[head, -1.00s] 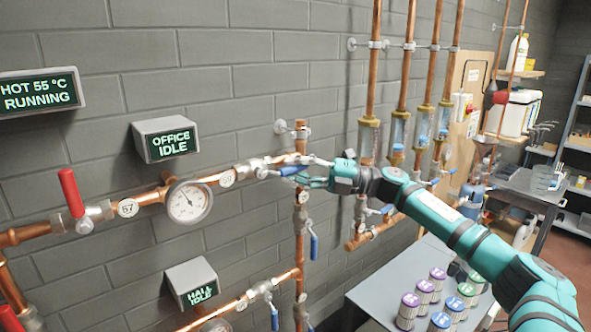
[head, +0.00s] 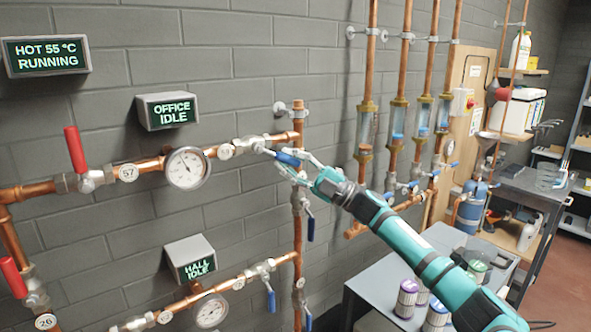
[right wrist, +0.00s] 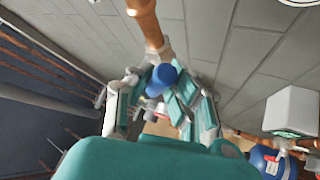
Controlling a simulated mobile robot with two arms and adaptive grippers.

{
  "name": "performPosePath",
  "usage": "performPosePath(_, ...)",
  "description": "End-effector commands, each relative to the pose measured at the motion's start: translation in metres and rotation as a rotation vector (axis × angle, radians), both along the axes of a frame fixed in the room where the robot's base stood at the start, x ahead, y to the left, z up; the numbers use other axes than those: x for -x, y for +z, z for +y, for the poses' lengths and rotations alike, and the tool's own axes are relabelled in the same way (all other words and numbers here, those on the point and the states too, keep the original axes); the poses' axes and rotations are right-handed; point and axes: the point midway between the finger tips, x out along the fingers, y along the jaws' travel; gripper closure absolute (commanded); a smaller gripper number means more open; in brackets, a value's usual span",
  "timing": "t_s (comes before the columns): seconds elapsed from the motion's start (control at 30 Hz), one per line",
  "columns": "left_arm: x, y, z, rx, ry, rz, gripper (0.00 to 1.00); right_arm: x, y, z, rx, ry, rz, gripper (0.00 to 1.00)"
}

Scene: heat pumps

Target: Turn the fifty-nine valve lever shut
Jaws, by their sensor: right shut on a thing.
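The blue lever (head: 288,158) sits on a valve at the right end of the upper copper pipe, beside a round tag (head: 259,147) whose number is too small to read surely. The lever slants slightly down to the right, nearly along the pipe. My right gripper (head: 294,160) is shut on it, coming from the lower right. In the right wrist view the lever's blue end (right wrist: 161,78) shows between the two fingers (right wrist: 158,98). The fingers hide part of the lever and valve. My left gripper is not in view.
A gauge (head: 187,168) and a red lever (head: 76,150) are on the same pipe to the left. Other blue levers (head: 310,226) hang close below my right gripper. A grey table (head: 366,290) with several jars stands under my right arm.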

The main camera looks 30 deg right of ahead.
Motion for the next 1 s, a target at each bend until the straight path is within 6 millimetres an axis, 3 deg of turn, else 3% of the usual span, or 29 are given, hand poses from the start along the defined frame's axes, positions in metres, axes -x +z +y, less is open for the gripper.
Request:
performPosePath(0.03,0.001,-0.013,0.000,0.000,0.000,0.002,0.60,0.000,-0.009,0.003,-0.054,0.005,0.001,1.00)
performPosePath(0.1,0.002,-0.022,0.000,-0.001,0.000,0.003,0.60,0.000,-0.013,0.005,-0.120,0.006,0.006,1.00)
performPosePath(0.4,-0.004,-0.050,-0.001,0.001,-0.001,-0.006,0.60,0.001,-0.025,0.019,-0.407,0.007,0.029,1.00)
performPosePath(0.7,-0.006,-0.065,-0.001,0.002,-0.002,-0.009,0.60,0.003,-0.033,0.037,-0.689,0.007,0.051,1.00)
performPosePath(1.0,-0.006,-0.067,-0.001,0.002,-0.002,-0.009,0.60,0.004,-0.035,0.052,-0.921,0.006,0.070,1.00)
